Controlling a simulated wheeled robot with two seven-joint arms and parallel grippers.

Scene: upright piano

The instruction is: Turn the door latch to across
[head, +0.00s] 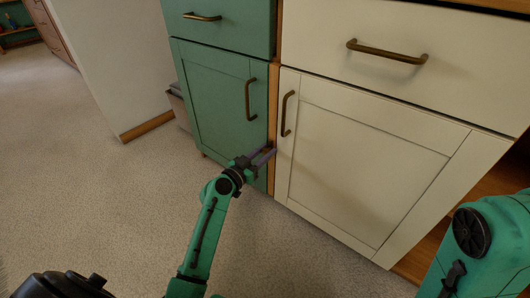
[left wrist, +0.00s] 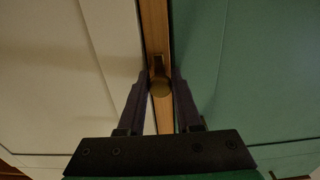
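The door latch (left wrist: 161,87) is a small brass piece on the wooden strip between the two doors. In the left wrist view it shows a round end and a darker bar, and it appears to lie lengthwise along the strip. In the head view I cannot make it out clearly beside the fingers. My left gripper (head: 267,156) is at the lower part of the strip, pointing at it. In the left wrist view its fingers (left wrist: 161,84) stand apart on either side of the latch, with nothing clearly gripped. My right gripper is out of view.
A green door (head: 217,98) is left of the strip and a cream door (head: 365,165) right of it, both closed, with brass handles. Drawers (head: 445,45) sit above. The carpet (head: 95,180) to the left is clear. A wall end (head: 120,65) stands behind.

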